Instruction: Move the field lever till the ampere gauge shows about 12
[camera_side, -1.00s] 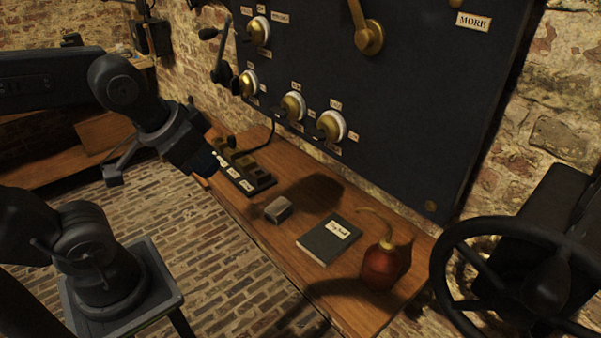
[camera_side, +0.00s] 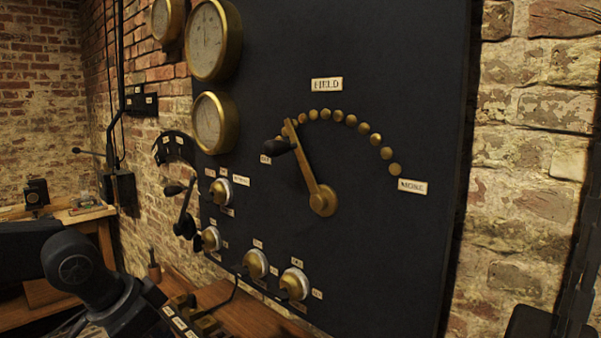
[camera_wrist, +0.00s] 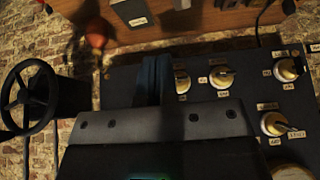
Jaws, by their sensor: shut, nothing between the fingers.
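The field lever (camera_side: 310,172) is a brass arm with a black knob on the dark panel. It pivots low under the FIELD label (camera_side: 327,84) and leans up and left, its tip near the left end of an arc of brass studs (camera_side: 350,120). Three brass-rimmed gauges, upper (camera_side: 168,18), large (camera_side: 215,40) and lower (camera_side: 213,122), sit left of it. I cannot tell which is the ampere gauge or read their needles. My gripper (camera_wrist: 152,78) is shut and empty in the wrist view, apart from the lever. Its fingertips are not clear in the side view.
Several brass knobs (camera_side: 256,264) line the panel's lower part. A black-handled switch lever (camera_side: 187,207) stands at its left. The wooden bench (camera_side: 215,292) runs below. A black handwheel (camera_wrist: 30,97) and a red flask (camera_wrist: 97,38) show in the wrist view.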

